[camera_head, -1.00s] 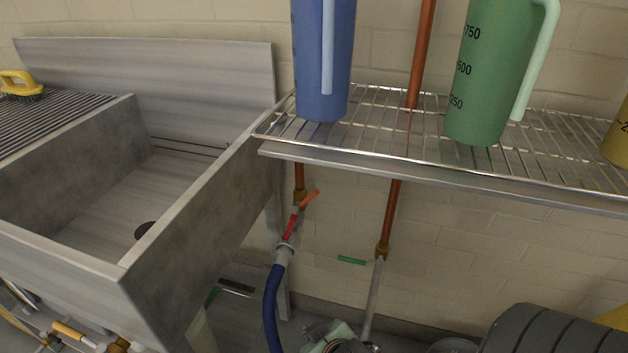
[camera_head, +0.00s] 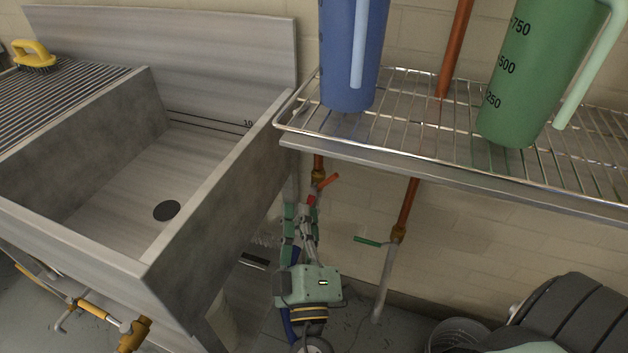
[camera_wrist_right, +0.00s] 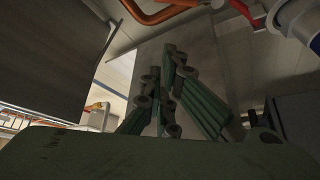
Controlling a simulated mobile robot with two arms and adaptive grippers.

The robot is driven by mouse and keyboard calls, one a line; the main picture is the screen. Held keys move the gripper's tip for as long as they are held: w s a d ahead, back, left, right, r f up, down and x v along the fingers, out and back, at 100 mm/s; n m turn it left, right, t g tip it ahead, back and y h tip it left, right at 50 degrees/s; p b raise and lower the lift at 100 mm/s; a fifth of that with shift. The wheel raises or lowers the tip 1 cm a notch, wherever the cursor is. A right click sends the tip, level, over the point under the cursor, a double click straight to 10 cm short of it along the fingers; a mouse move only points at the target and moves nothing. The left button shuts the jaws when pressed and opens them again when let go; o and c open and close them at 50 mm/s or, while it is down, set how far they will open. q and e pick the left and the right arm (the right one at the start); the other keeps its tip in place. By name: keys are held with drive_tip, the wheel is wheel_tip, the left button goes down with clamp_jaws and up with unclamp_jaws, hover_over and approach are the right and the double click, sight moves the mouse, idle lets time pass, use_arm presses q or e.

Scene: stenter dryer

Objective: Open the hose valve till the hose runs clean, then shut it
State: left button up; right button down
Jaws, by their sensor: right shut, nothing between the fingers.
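The hose valve has a red-orange lever (camera_head: 329,181) below a copper pipe (camera_head: 318,163), under the wire shelf. The lever slants up to the right. A blue hose (camera_head: 289,327) hangs below the valve, mostly hidden behind my right gripper and wrist. My right gripper (camera_head: 304,212) is shut and empty, just below the lever, in front of the hose fitting; I cannot tell whether it touches. In the right wrist view its dark green fingers (camera_wrist_right: 170,80) point up, with a red-orange part (camera_wrist_right: 242,10) and a blue hose (camera_wrist_right: 316,42) at upper right. No water shows. My left gripper is out of view.
A steel sink (camera_head: 215,215) with a drain stands left. A wire shelf (camera_head: 410,120) overhangs the valve, carrying a blue jug (camera_head: 345,50) and a green jug (camera_head: 530,80). A second pipe with a green lever (camera_head: 368,241) is to the right. A dark ribbed object (camera_head: 575,310) stands lower right.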

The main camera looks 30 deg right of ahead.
sight(324, 183)
drive_tip(key=r+p+x, duration=0.1)
drive_tip(key=p+x, duration=0.1)
drive_tip(key=x, duration=0.8)
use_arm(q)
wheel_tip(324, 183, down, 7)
use_arm(e)
drive_tip(key=s+d+f, duration=0.2)
drive_tip(key=f, duration=0.1)
drive_tip(key=shift+d+f, duration=0.1)
drive_tip(key=shift+d, duration=0.2)
use_arm(q)
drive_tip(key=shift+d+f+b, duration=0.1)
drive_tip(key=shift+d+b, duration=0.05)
drive_tip(key=shift+b, duration=0.15)
use_arm(e)
drive_tip(key=shift+f, duration=0.1)
